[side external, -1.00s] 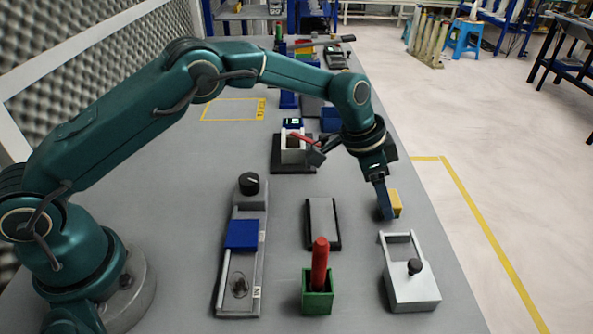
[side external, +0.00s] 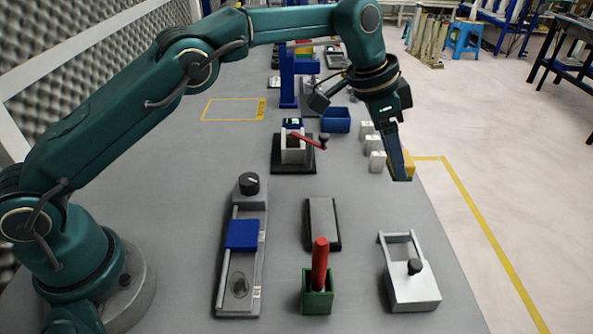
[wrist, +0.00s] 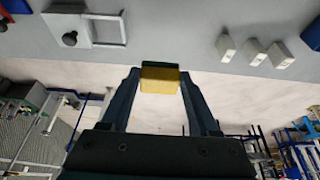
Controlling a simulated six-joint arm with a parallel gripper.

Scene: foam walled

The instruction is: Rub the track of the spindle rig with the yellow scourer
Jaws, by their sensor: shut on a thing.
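My gripper (side external: 402,168) is shut on the yellow scourer (side external: 409,163) and holds it up near the table's right edge. In the wrist view the scourer (wrist: 160,84) sits between both fingers, with a dark green layer along its upper side. What looks like the spindle rig (side external: 262,206) is the long grey unit on the left, with a black knob (side external: 249,182) at its far end and a blue block (side external: 243,234) across it. Its track (side external: 240,268) shows a dark smudge (side external: 240,287) nearer than the block. The gripper is well to the right of the rig.
A green holder (side external: 317,298) with an upright red stick (side external: 320,262), a dark-sided grey slab (side external: 321,223) and a handled grey unit (side external: 411,288) stand right of the rig. White blocks (side external: 376,161), a blue bin (side external: 336,121) and a red-lever device (side external: 293,155) lie farther back.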

